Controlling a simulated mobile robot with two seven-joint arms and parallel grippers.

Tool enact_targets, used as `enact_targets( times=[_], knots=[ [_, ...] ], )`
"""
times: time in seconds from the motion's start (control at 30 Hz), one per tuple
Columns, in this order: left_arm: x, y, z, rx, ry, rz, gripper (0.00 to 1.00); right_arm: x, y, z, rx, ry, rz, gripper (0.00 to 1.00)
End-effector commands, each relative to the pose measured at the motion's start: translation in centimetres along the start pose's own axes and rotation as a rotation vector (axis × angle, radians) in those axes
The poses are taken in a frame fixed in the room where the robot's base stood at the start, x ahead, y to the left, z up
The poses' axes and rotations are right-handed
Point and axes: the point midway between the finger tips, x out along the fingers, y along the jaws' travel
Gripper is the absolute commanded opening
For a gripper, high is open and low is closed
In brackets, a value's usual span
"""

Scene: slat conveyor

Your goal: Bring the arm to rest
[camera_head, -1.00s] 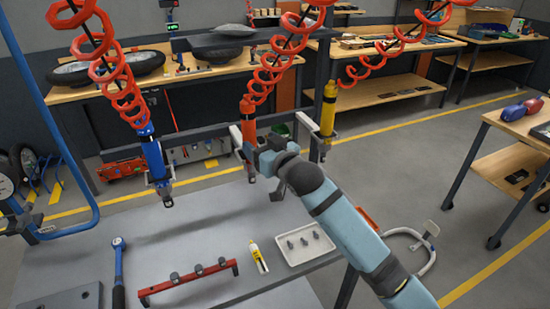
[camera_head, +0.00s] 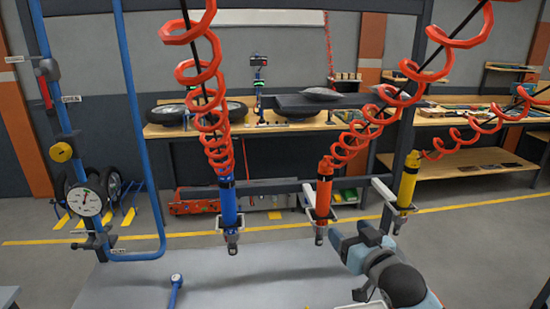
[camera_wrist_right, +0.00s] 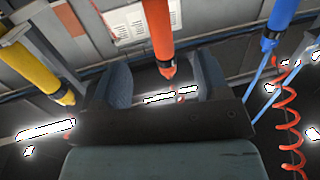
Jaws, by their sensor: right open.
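My right gripper (camera_head: 352,238) is in the lower right of the head view, just right of the tip of the orange hanging tool (camera_head: 323,195), and looks empty. In the right wrist view its two fingers stand apart around an empty gap (camera_wrist_right: 165,78). The orange tool (camera_wrist_right: 158,35) shows beyond the gap there; whether it touches a finger I cannot tell. In the head view the orange tool hangs upright in its bracket. My left gripper is not in view.
A blue tool (camera_head: 228,205) and a yellow tool (camera_head: 407,182) hang from red coiled hoses either side of the orange one. The grey table (camera_head: 235,280) lies below, with a blue-handled wrench (camera_head: 176,284). A gauge (camera_head: 86,201) stands at left.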

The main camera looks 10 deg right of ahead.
Motion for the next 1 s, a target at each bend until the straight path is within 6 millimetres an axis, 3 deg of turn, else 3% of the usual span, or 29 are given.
enact_targets(
  times=[0.17, 0.3, 0.4, 0.5, 0.6, 0.7, 1.0],
  knots=[
    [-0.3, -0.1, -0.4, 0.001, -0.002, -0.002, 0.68, -3.7, -1.7, 10.2, 0.01, -0.147, -0.008, 0.68],
    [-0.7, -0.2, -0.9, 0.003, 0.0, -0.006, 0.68, -9.2, -3.8, 19.1, 0.01, -0.281, -0.018, 0.68],
    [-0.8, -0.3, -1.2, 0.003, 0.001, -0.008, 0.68, -13.9, -5.5, 24.5, 0.011, -0.369, -0.025, 0.68],
    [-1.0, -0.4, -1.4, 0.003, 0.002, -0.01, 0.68, -18.3, -6.9, 28.5, 0.009, -0.442, -0.03, 0.68],
    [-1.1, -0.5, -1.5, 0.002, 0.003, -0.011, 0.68, -21.7, -8.0, 31.0, 0.006, -0.493, -0.035, 0.68],
    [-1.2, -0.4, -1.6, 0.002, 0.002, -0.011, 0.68, -23.6, -8.6, 32.3, 0.004, -0.522, -0.037, 0.68],
    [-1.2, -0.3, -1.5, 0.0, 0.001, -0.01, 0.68, -24.4, -8.8, 32.9, 0.002, -0.533, -0.039, 0.68]
  ],
)
